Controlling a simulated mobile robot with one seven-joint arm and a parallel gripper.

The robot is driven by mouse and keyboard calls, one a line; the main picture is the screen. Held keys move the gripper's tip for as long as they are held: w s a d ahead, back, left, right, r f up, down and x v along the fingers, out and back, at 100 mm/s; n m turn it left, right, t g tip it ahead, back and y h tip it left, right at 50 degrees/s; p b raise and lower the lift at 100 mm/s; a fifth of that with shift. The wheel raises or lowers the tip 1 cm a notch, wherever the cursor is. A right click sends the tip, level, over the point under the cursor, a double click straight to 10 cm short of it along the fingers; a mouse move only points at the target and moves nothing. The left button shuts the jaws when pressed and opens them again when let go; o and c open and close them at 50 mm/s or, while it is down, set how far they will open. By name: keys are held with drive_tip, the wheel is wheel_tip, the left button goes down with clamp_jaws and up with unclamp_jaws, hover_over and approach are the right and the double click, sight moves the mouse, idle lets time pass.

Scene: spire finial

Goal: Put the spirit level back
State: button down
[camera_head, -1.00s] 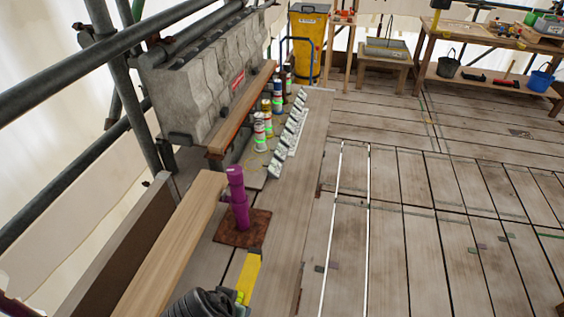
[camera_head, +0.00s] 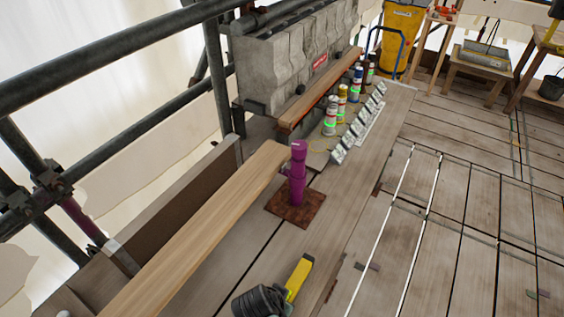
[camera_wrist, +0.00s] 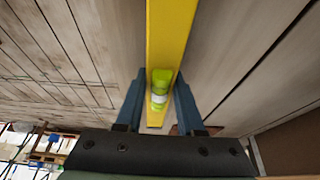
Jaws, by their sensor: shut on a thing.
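The spirit level is a long yellow bar. In the wrist view, the spirit level (camera_wrist: 170,30) runs from between my fingers to the top edge, with a green vial (camera_wrist: 160,78) near the grip. My gripper (camera_wrist: 160,98) is shut on it, one blue finger on each side. In the head view, the yellow level (camera_head: 299,278) shows at the bottom middle, its far end pointing up and right over the boards. A dark ribbed shape by its near end hides the rest, and the fingers cannot be made out there.
A purple post (camera_head: 297,175) stands on a rusty brown plate (camera_head: 290,212), next to a long wooden plank (camera_head: 205,225). Several spray cans (camera_head: 331,115) stand by a stone block (camera_head: 290,65). Scaffold tubes (camera_head: 110,52) line the left.

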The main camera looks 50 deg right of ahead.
drive_tip(key=shift+f, duration=0.15)
drive_tip(key=c, duration=0.5)
unclamp_jaws()
